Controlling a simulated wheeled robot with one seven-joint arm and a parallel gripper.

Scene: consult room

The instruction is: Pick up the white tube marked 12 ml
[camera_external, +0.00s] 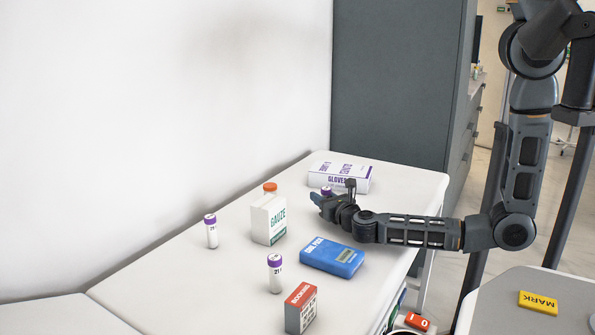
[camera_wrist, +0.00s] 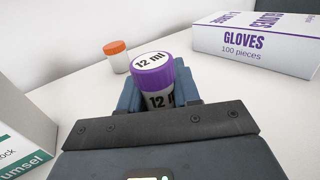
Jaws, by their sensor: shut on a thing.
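A white tube with a purple cap (camera_wrist: 153,78) marked 12 ml stands upright between the blue fingers of my gripper (camera_wrist: 158,95) in the wrist view. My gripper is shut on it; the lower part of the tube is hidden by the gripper. In the external view only the purple cap (camera_external: 326,191) shows, beside my gripper (camera_external: 318,201) on the far part of the white table. I cannot tell whether the tube's base touches the table. Two similar purple-capped tubes stand nearer, one at the left (camera_external: 211,232) and one in front (camera_external: 275,274).
The gloves box (camera_external: 340,178) lies behind my gripper. The gauze box (camera_external: 268,220) and an orange-capped bottle (camera_external: 270,188) stand left of it; the bottle also shows in the wrist view (camera_wrist: 117,58). A blue box (camera_external: 332,257) and red-grey box (camera_external: 301,308) are nearer.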

